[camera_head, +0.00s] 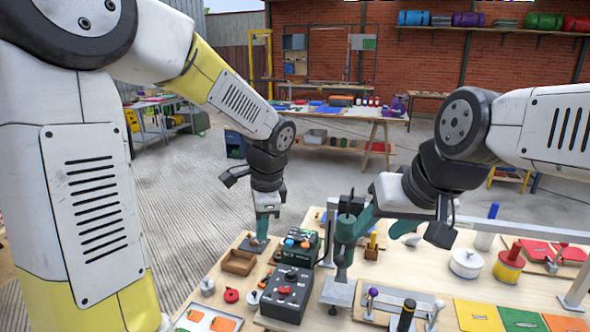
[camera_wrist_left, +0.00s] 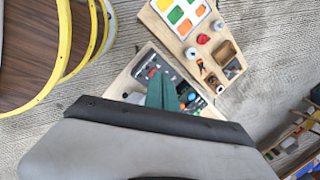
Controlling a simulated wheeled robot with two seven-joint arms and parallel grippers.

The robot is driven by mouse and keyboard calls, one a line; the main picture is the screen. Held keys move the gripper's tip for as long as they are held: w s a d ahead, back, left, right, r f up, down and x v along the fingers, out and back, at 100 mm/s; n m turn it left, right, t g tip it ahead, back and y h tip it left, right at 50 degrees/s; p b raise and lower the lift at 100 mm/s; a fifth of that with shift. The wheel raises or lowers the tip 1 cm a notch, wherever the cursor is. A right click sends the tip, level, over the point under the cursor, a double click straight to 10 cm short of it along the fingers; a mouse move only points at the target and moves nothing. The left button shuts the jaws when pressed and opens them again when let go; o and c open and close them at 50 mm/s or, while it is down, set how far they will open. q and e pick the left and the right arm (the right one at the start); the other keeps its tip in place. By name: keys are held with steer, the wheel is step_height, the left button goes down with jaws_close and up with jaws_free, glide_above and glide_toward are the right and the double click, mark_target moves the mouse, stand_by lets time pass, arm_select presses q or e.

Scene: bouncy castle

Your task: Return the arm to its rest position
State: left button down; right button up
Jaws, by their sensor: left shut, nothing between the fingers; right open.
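My left gripper (camera_head: 262,228) hangs from the arm that comes in from the left. Its fingers point down over the left edge of the worktable, near a small wooden box (camera_head: 238,262). In the left wrist view its green fingers (camera_wrist_left: 162,92) are together with nothing between them. My right gripper (camera_head: 376,228) is above the table's middle. Its green fingers are spread apart, and no object shows held between them.
The worktable (camera_head: 450,285) holds a dark control box (camera_head: 287,293), a white pot (camera_head: 466,263), a red-and-yellow cylinder (camera_head: 509,264) and coloured panels (camera_head: 480,315). Open concrete floor (camera_head: 185,225) lies left of it. Another bench (camera_head: 340,112) stands behind.

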arm_select(q)
steer(key=s+a+r+n+t+h, duration=0.2)
steer(key=s+a+r+n, duration=0.1)
steer(key=s+r+n, duration=0.2)
steer(key=s+a+r+n+t+h, duration=0.1)
steer(key=s+a+r+n+t, duration=0.1)
steer(key=s+r+n, duration=0.3)
steer(key=shift+s+a+n+h, duration=0.4)
steer(key=shift+s+a+n, duration=0.2)
steer(key=shift+s+n, duration=1.6)
steer(key=shift+r, duration=0.1)
